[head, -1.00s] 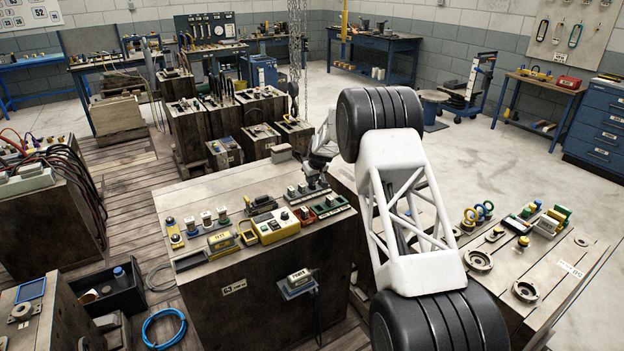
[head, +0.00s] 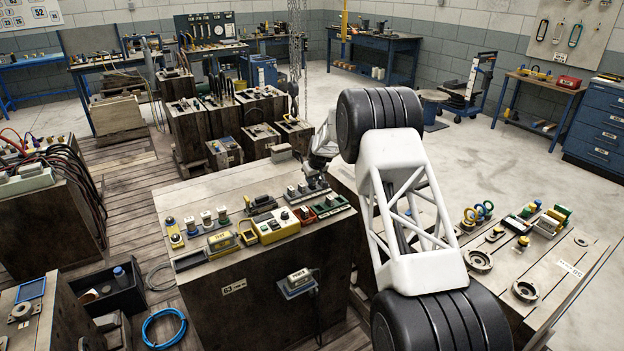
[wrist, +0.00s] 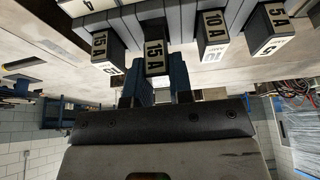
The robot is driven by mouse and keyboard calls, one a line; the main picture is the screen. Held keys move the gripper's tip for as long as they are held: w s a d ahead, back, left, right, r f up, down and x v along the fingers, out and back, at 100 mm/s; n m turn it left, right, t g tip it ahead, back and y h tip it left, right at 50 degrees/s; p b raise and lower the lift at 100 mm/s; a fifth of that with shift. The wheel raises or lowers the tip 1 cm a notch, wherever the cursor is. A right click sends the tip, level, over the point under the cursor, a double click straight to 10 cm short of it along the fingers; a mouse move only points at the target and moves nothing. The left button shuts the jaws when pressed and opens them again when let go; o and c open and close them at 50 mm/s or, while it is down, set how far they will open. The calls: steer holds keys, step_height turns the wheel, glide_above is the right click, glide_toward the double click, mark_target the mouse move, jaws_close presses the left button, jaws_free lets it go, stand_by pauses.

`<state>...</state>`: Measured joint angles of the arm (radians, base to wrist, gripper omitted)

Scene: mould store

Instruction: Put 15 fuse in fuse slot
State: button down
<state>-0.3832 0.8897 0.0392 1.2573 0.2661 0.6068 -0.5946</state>
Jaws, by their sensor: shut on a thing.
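My gripper (wrist: 154,85) is shut on the black 15 A fuse (wrist: 155,60), which has a pale label, in the wrist view. The fuse is in line with a row of similar labelled blocks. To its right are a 10 A block (wrist: 213,32) and a 5 A block (wrist: 272,28). To its left is a block with a partly readable label (wrist: 106,45). In the head view my gripper (head: 317,180) is over the far right of the wooden bench block, beside the row of fuses (head: 299,190). The slot itself is hidden, so I cannot tell how deep the fuse sits.
A yellow tester box (head: 277,227), a red-orange holder (head: 305,215) and a green holder (head: 331,207) stand close in front. The back left of the bench top (head: 205,190) is clear.

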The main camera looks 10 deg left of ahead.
steer(key=shift+f, duration=0.9)
stand_by(1.1)
steer(key=c, duration=0.9)
jaws_free()
steer(key=shift+c, duration=0.2)
steer(key=shift+r, duration=0.1)
steer(key=shift+r, duration=3.6)
